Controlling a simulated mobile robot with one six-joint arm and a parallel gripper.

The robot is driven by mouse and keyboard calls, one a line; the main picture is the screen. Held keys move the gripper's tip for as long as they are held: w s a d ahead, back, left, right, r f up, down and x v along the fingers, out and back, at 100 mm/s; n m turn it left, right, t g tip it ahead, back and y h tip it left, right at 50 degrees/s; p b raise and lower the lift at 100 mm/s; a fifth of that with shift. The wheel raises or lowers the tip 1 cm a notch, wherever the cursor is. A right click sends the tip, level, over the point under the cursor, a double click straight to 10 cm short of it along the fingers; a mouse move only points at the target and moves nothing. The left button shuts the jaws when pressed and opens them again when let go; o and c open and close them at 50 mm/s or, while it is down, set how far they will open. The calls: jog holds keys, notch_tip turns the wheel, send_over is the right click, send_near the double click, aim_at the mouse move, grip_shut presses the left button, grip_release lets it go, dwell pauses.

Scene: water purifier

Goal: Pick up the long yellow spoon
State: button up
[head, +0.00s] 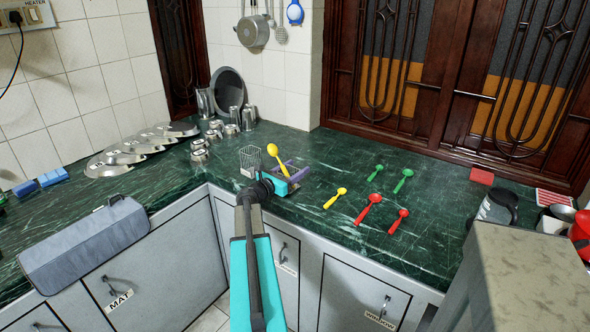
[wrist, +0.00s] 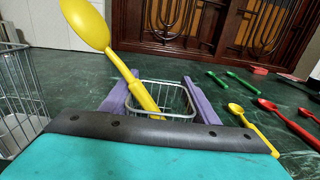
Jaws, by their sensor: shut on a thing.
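The long yellow spoon (head: 279,158) is held tilted, bowl up, above the dark green counter in the head view. In the wrist view its large bowl (wrist: 86,22) is at the upper left and its handle runs down between the purple fingers. My gripper (head: 288,170) is shut on this spoon; its fingers also show in the wrist view (wrist: 158,92). The handle's lower end is partly hidden by the gripper body. A shorter yellow spoon (head: 336,198) lies on the counter to the right, also in the wrist view (wrist: 250,127).
One wire basket (head: 250,160) stands left of my gripper; another (wrist: 172,96) shows beyond the fingers. Red spoons (head: 369,209) and green spoons (head: 403,180) lie to the right. Metal cups and lids (head: 120,158) stand at the left. The right-middle counter has free room.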

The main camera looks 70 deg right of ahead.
jog(key=shift+f, duration=0.1)
jog(key=o, duration=1.3)
jog(key=shift+r, duration=0.2)
jog(key=b+v, duration=0.1)
jog(key=v, duration=1.1)
